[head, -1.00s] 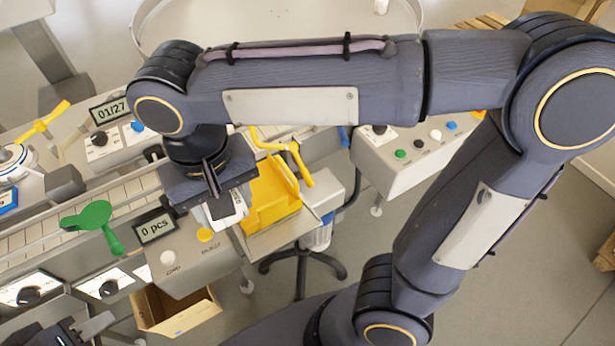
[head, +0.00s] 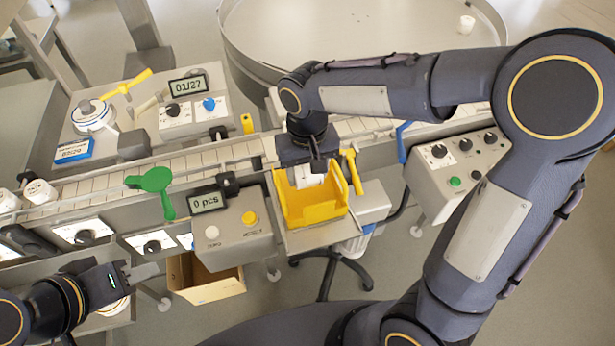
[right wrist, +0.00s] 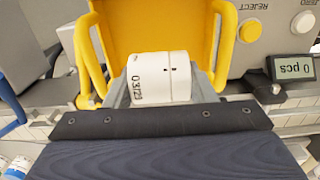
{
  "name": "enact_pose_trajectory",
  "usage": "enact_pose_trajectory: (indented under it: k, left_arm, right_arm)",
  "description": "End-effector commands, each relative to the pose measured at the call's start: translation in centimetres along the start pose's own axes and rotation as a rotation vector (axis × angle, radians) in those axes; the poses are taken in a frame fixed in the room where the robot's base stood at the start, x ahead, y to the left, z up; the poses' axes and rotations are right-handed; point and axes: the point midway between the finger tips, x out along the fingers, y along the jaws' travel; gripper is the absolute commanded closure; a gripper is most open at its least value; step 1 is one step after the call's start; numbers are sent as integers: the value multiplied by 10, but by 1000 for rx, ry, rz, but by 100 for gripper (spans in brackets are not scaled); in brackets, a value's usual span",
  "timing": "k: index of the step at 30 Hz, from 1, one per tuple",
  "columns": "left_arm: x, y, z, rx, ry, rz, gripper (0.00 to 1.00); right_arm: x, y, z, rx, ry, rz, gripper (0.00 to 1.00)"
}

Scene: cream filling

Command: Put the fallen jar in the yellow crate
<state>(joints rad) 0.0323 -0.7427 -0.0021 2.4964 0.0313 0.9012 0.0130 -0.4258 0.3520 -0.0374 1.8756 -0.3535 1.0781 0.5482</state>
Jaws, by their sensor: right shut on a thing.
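The white jar (right wrist: 160,78) lies on its side between the fingers of my right gripper (right wrist: 163,88), its printed label "03/23" showing in the right wrist view. In the head view the right gripper (head: 310,172) points down and is shut on the jar (head: 307,178), at the back edge of the yellow crate (head: 315,213). The crate's open inside also shows in the right wrist view (right wrist: 150,25), just beyond the jar. I cannot tell how far above the crate floor the jar is. My left gripper (head: 135,273) is at the lower left, away from the crate; its finger opening is unclear.
The conveyor (head: 210,160) runs behind the crate. A yellow handle (head: 353,172) stands at the crate's right. A panel reading "0 pcs" (head: 207,201) and a green paddle (head: 153,181) are to its left. A cardboard box (head: 208,283) sits below.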

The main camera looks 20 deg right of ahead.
Motion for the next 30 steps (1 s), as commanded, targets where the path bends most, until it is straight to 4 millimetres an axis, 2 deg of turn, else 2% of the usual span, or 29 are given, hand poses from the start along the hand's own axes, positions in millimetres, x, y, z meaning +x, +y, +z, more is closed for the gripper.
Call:
enact_pose_trajectory:
  k: [3,6,18,19,23,24,30]
  left_arm:
    - [0,0,0,0,0,0,64]
    - [0,0,0,0,0,0,64]
    - [4,-2,2,0,0,0,64]
    - [3,-2,2,0,0,0,64]
    - [2,-1,1,0,0,0,64]
    - [2,-1,1,0,0,0,64]
    - [2,-1,1,0,0,0,64]
  right_arm:
    - [20,1,0,0,-4,2,74]
    - [30,1,-1,1,-2,1,74]
    - [36,1,-1,1,0,0,74]
    - [36,1,-1,1,0,0,48]
    - [34,1,-1,1,-1,0,31]
    - [34,1,-1,1,-1,0,28]
    - [34,1,0,1,-1,0,28]
